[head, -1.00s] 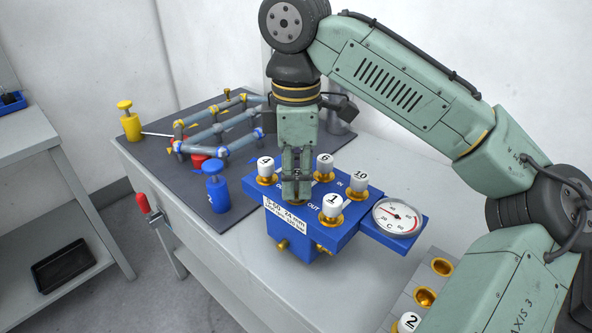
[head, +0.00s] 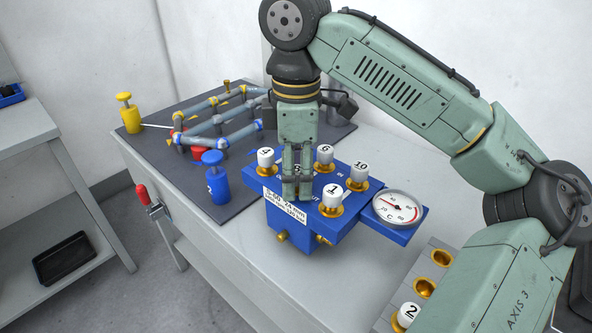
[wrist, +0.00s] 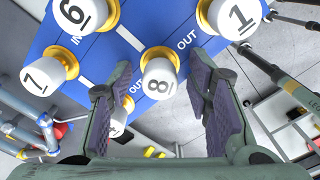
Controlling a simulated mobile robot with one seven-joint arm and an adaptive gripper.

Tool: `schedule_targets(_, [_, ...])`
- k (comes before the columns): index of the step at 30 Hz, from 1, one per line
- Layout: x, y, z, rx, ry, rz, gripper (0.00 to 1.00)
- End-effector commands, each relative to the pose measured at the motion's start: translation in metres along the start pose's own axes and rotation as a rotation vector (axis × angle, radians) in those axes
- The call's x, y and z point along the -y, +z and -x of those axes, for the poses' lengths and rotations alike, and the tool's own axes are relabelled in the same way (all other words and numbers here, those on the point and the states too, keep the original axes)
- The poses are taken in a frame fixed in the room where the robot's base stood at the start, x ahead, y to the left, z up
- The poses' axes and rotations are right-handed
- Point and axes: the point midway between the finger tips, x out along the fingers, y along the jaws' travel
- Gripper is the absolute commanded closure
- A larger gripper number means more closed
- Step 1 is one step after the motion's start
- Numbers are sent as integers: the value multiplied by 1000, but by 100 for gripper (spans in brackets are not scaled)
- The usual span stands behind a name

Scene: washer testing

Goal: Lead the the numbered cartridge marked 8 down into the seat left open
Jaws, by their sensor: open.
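The cartridge marked 8 (wrist: 160,78) is a white cap with a gold collar around its base. It stands at a seat in the blue block (head: 290,212), between my gripper's spread fingers. My gripper (wrist: 162,100) is open, with a gap on each side of the cap. In the head view my gripper (head: 304,190) points down over the block and hides cartridge 8. I cannot tell exactly how deep the cartridge sits. No empty seat shows in the visible part of the block.
A dial gauge (head: 398,208) juts out at right. A grey rack (head: 440,258) holds cartridge 2 (head: 406,316). A blue plunger (head: 216,180) stands left.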

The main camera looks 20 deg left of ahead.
Motion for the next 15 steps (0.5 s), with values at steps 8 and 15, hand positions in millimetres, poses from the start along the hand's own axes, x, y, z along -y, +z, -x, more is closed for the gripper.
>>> schedule_targets(8, [0,0,1,0,0,-1,54])
schedule_targets(15, [0,0,33,3,3,-3,54])
